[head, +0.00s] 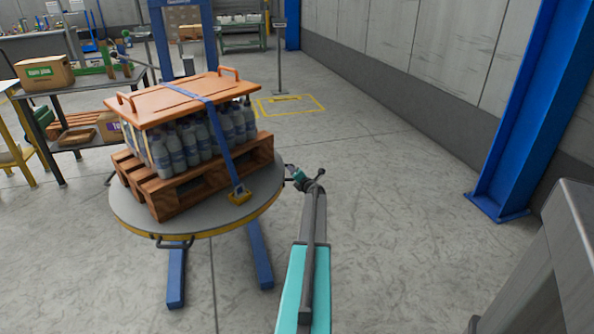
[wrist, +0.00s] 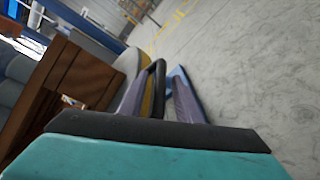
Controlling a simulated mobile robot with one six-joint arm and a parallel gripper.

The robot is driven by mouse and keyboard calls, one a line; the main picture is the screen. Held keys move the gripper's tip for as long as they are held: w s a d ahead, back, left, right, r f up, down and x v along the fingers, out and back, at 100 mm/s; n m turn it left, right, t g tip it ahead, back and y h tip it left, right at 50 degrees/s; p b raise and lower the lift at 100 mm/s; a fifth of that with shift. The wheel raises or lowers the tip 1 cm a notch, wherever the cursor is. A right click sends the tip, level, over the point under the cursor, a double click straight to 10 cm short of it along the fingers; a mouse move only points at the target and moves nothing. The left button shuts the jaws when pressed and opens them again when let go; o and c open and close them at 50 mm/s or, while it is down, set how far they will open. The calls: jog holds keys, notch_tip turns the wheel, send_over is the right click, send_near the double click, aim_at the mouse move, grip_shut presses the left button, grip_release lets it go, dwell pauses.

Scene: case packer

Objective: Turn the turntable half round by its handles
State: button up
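The turntable (head: 240,211) is a round grey disc with a yellow rim on blue legs, left of centre in the head view. One dark handle (head: 174,243) sticks out from its front rim. Another dark handle (wrist: 156,80) on the right side of the rim shows in the wrist view. My gripper (head: 291,174) is at that right side; its fingers (wrist: 167,88) are apart, with the handle seemingly between them, nearer the left finger. I cannot tell whether a finger touches it. The gripper hides part of this handle in the head view.
A wooden pallet (head: 190,188) with bottles (head: 197,145) under a strapped orange lid (head: 175,98) stands on the turntable. A shelf with a box (head: 44,71) is at left. A blue column (head: 515,120) and grey structure (head: 560,250) are at right. The floor between is clear.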

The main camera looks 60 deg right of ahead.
jog(key=shift+s+a, duration=0.1)
jog(key=v, duration=1.3)
jog(key=shift+a+p, duration=0.2)
jog(key=shift+p, duration=0.15)
jog(key=shift+s+r, duration=0.1)
jog(key=shift+s, duration=0.05)
dwell(0.3)
